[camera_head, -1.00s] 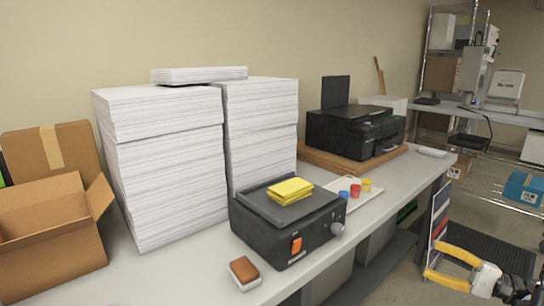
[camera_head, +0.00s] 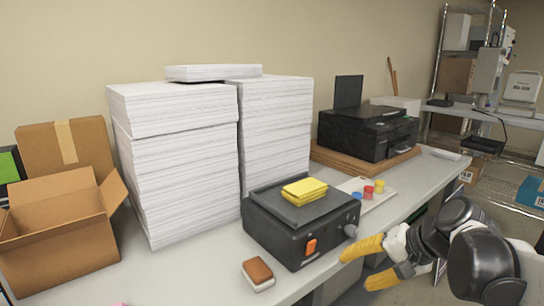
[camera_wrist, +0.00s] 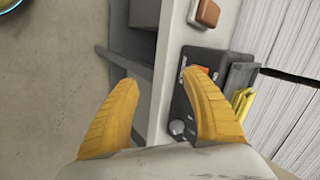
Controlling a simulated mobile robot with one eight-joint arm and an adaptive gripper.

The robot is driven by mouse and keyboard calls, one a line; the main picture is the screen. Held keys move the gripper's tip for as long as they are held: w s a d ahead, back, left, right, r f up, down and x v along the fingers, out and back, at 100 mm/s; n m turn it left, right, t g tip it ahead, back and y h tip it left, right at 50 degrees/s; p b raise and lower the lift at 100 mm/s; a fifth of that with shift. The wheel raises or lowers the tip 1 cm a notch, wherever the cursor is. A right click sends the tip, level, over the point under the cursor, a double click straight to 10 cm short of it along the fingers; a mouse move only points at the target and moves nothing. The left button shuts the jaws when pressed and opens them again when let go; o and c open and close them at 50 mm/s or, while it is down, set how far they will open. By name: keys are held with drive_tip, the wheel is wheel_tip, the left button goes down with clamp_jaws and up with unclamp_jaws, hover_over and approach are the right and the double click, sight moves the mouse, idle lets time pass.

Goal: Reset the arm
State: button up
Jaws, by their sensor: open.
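My gripper (camera_head: 372,264) has yellow fingers and is at the lower right of the head view, in front of the bench's front edge. Its fingers are apart with nothing between them. In the wrist view my gripper (camera_wrist: 160,100) also shows spread, with the bench edge and lower shelf behind the gap. The black laminator (camera_head: 290,232) with an orange switch stands on the bench left of my gripper. A yellow stack of pads (camera_head: 304,190) lies on top of it. The laminator also shows in the wrist view (camera_wrist: 190,92), partly hidden by a finger.
Tall paper stacks (camera_head: 175,170) stand behind the laminator, with an open cardboard box (camera_head: 55,245) at left. A brown-and-white block (camera_head: 258,275) lies near the front edge. A black printer (camera_head: 368,134) and a tray of coloured pots (camera_head: 380,200) are farther back. Floor shows at right.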

drive_tip(key=s+f+n+t+h, duration=0.1)
drive_tip(key=s+n+h, duration=0.4)
drive_tip(key=s, duration=0.9)
drive_tip(key=shift+s+a+f+n+t+h, duration=0.2)
drive_tip(key=shift+f+n+t+h, duration=0.15)
drive_tip(key=shift+f+n, duration=0.45)
drive_tip(key=shift+f, duration=0.1)
